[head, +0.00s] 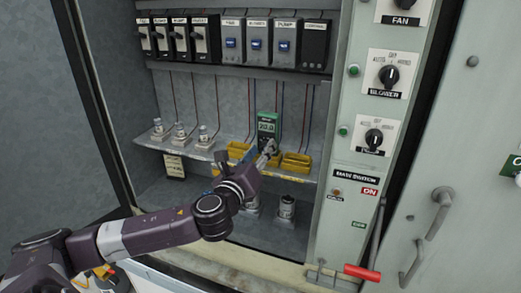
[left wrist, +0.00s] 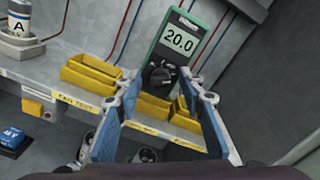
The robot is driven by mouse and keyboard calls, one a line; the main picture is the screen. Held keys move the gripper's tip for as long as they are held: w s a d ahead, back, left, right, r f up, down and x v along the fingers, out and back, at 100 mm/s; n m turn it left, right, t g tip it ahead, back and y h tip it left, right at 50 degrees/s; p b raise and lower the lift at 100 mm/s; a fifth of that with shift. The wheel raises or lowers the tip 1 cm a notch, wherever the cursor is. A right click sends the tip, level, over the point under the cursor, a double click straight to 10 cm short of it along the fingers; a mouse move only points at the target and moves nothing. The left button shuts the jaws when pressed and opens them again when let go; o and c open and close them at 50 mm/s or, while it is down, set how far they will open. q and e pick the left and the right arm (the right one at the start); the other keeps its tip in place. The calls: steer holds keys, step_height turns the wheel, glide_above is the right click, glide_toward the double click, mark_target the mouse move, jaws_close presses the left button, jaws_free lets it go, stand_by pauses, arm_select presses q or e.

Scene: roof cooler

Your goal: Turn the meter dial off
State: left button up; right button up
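The meter (head: 267,122) is a green handheld unit standing on the shelf inside the cabinet. In the left wrist view the meter (left wrist: 187,38) reads 20.0 on its display. Its round black dial (left wrist: 159,75) sits below the display; I cannot make out its pointer setting. My left gripper (head: 268,150) reaches into the cabinet just in front of the meter's lower part. In the left wrist view the left gripper (left wrist: 159,84) is open, with one blue-padded finger on each side of the dial. I cannot tell whether either finger touches it. My right gripper is not in view.
Yellow bins (head: 295,162) stand on the shelf beside the meter; one bin (left wrist: 90,75) is left of the fingers. Fuse-like parts (head: 181,131) stand further left. Wires hang behind. A selector panel (head: 387,78) and a red-handled lever (head: 362,272) are at the right.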

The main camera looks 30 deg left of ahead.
arm_select(q)
jaws_close()
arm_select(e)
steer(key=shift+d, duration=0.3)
